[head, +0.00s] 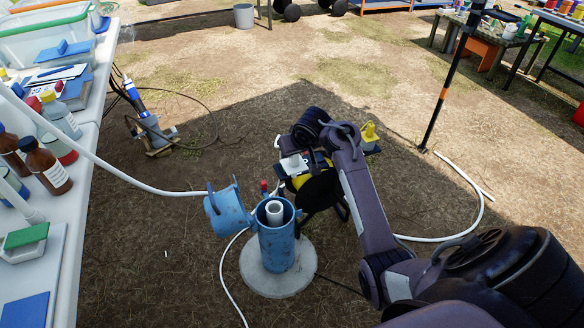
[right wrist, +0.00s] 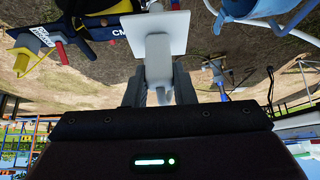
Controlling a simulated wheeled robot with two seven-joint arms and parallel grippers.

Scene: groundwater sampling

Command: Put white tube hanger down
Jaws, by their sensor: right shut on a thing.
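The white tube hanger (right wrist: 157,35) is a square white plate with a rounded white-grey stem. My right gripper (right wrist: 158,92) is shut on its stem, and the plate sticks out past the fingertips. In the head view the hanger (head: 295,163) shows as a small white patch beside my right gripper (head: 305,150), over the dark reel-like device. The hanger is held behind and slightly right of the blue well casing (head: 276,245). My left gripper is not in view.
The blue casing, with a white inner pipe (head: 274,212) and its lid (head: 228,208) swung open, stands on a round concrete pad (head: 278,270). A yellow-and-black device (head: 318,185) is under my right gripper. White hose (head: 150,186) crosses from the left table. Bare ground lies left of the well.

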